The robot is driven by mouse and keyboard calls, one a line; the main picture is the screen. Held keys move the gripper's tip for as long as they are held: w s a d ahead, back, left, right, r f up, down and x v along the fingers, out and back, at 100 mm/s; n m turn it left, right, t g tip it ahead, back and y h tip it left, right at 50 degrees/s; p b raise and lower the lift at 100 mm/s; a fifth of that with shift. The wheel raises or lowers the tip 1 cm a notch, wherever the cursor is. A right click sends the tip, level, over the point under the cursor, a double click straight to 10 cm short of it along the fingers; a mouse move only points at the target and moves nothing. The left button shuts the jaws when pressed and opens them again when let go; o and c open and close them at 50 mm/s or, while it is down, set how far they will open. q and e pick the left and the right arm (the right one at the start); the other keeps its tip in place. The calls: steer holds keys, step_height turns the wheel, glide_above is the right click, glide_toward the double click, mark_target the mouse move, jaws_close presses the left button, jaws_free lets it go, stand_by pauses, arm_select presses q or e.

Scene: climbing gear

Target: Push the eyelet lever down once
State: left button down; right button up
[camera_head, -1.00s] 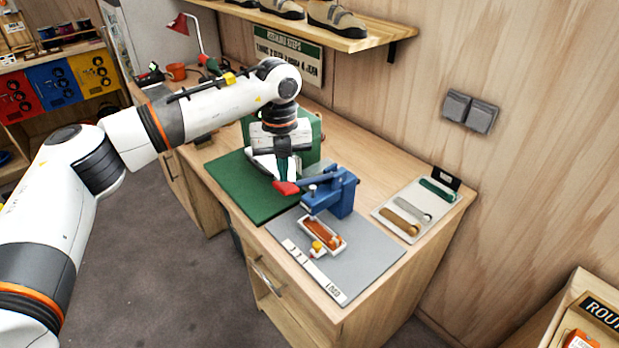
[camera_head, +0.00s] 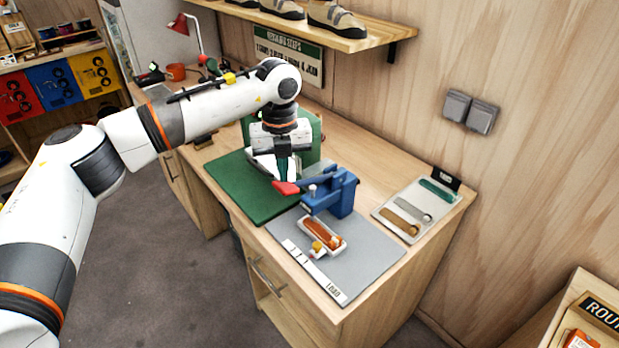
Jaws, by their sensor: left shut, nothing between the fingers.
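The blue eyelet press (camera_head: 342,196) stands on the grey mat on the workbench. Its lever ends in a red grip (camera_head: 286,187), which sticks out to the left of the press. My left gripper (camera_head: 283,180) points down with its fingers shut and empty. The fingertips are right at the red grip, over its top; whether they touch it I cannot tell. My right gripper is not in view.
A white tray with an orange-brown piece (camera_head: 323,234) lies in front of the press on the grey mat (camera_head: 375,250). A green mat (camera_head: 240,185) lies to the left. A light tray with several tools (camera_head: 385,226) lies to the right. A wooden shelf (camera_head: 350,40) with shoes hangs above.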

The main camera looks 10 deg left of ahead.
mark_target(282, 186)
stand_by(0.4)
arm_select(q)
steer(key=shift+s+a+f+b, duration=0.1)
steer(key=shift+f+b, duration=1.2)
steer(key=shift+f, duration=0.55)
steer(key=shift+s+a+f+b, duration=0.1)
steer(key=shift+f+b, duration=1.2)
steer(key=shift+f, duration=0.5)
steer(key=shift+r+p, duration=3.1)
steer(key=shift+r, duration=2.65)
